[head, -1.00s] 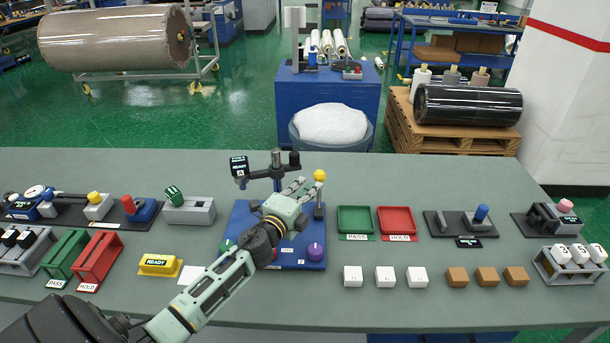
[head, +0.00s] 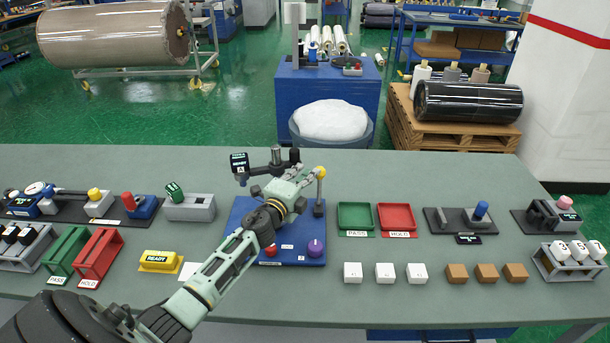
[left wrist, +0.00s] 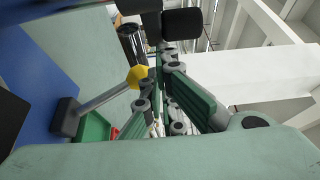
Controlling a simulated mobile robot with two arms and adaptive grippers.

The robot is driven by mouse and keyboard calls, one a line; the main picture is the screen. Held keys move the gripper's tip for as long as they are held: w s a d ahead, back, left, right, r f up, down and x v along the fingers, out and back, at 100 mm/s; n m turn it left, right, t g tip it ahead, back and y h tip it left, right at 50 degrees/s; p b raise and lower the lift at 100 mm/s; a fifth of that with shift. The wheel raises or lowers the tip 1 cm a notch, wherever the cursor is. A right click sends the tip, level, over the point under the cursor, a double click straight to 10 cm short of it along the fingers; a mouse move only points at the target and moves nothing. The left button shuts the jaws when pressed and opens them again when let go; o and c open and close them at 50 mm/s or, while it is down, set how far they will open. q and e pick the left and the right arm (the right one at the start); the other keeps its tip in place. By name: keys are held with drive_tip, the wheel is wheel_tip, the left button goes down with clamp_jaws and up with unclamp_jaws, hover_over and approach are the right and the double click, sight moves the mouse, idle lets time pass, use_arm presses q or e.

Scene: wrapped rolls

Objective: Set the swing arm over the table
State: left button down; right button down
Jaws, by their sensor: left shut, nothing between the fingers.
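The swing arm (head: 262,170) is a dark bar on an upright post at the back of a blue base plate (head: 238,213). Its labelled black head (head: 239,163) hangs at the left end. A yellow-knobbed lever (head: 320,173) stands at the plate's right side; its yellow knob also shows in the left wrist view (left wrist: 138,76). My left gripper (head: 310,172) is shut and empty, its fingertips close beside the yellow knob; contact is unclear. In the left wrist view its fingers (left wrist: 165,75) reach past the knob. My left forearm hides part of the plate. My right gripper is out of view.
A purple knob (head: 316,248) and a red button (head: 271,251) sit on the plate's front. Green (head: 356,231) and red (head: 398,233) trays stand to the right, with white and brown blocks in front. A yellow READY block (head: 160,260) lies left. The table's back strip is clear.

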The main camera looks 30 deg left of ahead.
use_arm(q)
drive_tip(key=shift+w+n+y, duration=0.3)
drive_tip(key=shift+y, duration=0.2)
drive_tip(key=shift+b, duration=0.3)
drive_tip(key=w+a+n+g+y+b, duration=0.6)
drive_tip(key=n+y+b, duration=0.2)
drive_tip(key=b, duration=0.9)
drive_tip(key=shift+w+a+y, duration=0.3)
drive_tip(key=shift+a+y, duration=0.1)
drive_tip(key=shift+y, duration=0.9)
